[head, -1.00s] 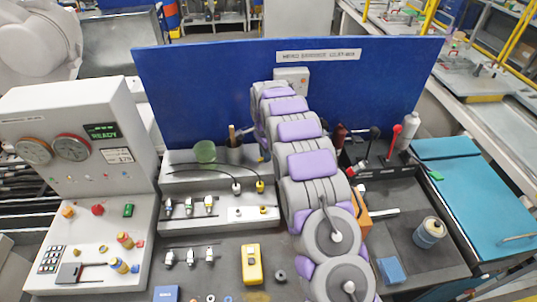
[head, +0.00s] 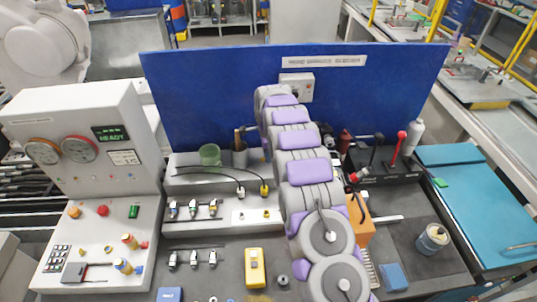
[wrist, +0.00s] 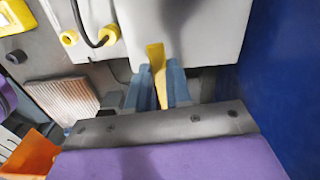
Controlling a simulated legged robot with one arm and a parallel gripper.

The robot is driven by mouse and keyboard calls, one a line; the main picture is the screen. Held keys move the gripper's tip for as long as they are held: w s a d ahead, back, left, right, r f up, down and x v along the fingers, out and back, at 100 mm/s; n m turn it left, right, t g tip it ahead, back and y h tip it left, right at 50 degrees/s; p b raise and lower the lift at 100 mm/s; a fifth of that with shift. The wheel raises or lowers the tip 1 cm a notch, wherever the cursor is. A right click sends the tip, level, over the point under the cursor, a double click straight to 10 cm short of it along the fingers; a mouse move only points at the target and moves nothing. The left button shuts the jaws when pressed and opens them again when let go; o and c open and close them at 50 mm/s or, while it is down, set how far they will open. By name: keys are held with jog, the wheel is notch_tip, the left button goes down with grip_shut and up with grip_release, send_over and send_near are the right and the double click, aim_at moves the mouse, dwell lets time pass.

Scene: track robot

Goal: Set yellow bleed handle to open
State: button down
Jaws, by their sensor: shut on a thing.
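In the wrist view the yellow handle (wrist: 155,58) stands out from a white surface as a narrow upright bar. My gripper (wrist: 161,84) has its two blue-grey fingers on either side of this bar and is shut on it. The bar's lower part runs down between the fingers. In the head view my arm reaches to the back of the bench, and its links hide both my gripper and the yellow handle.
A blue panel (head: 220,85) stands behind the bench. A white box with yellow ports and a black cable (head: 215,173) lies left of my arm. A black lever box (head: 385,168) stands to the right. A grey console (head: 85,130) is at far left.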

jog(key=c, duration=1)
grip_release()
jog(key=shift+a, duration=0.2)
notch_tip(320, 180, up, 17)
jog(key=shift+w+a+r+p, duration=0.1)
jog(key=shift+r+p, duration=0.05)
jog(key=shift+p, duration=0.5)
